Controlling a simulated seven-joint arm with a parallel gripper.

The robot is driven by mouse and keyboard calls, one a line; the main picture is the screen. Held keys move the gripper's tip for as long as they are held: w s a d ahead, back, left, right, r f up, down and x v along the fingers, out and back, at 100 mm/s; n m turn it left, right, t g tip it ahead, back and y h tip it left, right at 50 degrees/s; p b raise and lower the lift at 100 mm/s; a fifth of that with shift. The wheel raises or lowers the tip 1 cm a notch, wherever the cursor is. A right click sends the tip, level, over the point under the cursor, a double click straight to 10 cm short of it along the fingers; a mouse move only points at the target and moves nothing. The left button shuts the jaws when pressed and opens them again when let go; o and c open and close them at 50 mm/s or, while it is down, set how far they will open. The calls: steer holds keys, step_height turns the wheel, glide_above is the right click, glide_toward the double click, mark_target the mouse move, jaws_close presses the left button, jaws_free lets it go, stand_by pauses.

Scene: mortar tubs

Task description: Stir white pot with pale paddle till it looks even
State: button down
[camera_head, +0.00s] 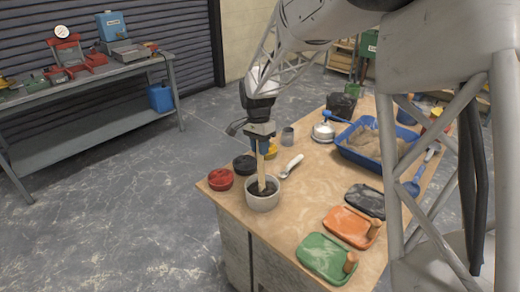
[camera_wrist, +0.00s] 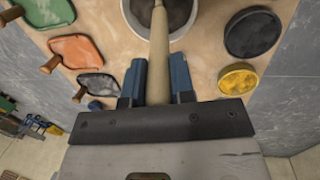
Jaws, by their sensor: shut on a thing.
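The white pot (camera_head: 264,200) stands near the front left corner of the wooden table, with dark stuff inside. My gripper (camera_head: 260,143) is above it, shut on the pale paddle (camera_head: 261,168), whose lower end is down in the pot. In the wrist view my gripper (camera_wrist: 158,88) has its blue fingers on either side of the paddle's shaft (camera_wrist: 159,55), and the white pot (camera_wrist: 127,12) shows at the top. The paddle's tip is hidden in the dark contents. Whether the contents are even throughout cannot be told.
A red lid (camera_head: 221,179) and a black lid (camera_head: 244,165) lie left of the pot, a white-handled tool (camera_head: 291,166) right. Green (camera_head: 322,258), orange (camera_head: 346,226) and dark (camera_head: 366,199) trays lie toward the front right. A blue tray of sand (camera_head: 376,143) stands farther back.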

steer(key=shift+r, duration=0.45)
stand_by(0.3)
steer(key=shift+r, duration=3.9)
steer(key=shift+w, duration=0.15)
